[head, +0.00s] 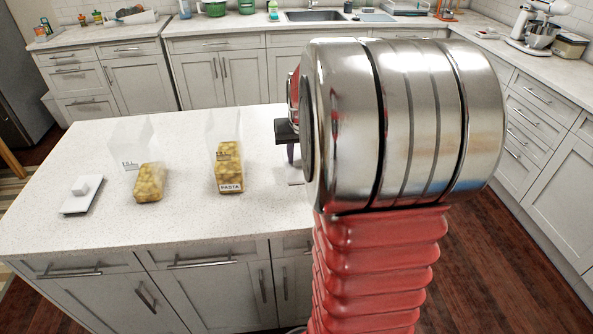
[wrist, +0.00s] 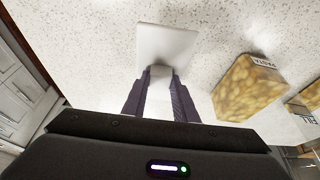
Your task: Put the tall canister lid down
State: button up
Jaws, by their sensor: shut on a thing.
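The tall canister lid (wrist: 167,42) is a flat white square plate with a knob, seen in the wrist view at the upper middle. My gripper (wrist: 162,84) is shut on its knob, with a dark finger on each side. In the head view, my gripper (head: 290,153) is at the right part of the island, mostly hidden behind my arm. A sliver of the lid (head: 295,178) shows below it, low over the white countertop. I cannot tell whether the lid touches the countertop.
A second white lid with a knob (head: 80,197) lies at the far left. Bare countertop lies between these things.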

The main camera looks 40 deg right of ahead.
aim_at(299, 164)
jog(key=shift+f, duration=0.5)
jog(key=shift+f, duration=1.85)
jog(key=shift+f, duration=0.1)
jog(key=o, duration=1.1)
jog(key=v, duration=1.2)
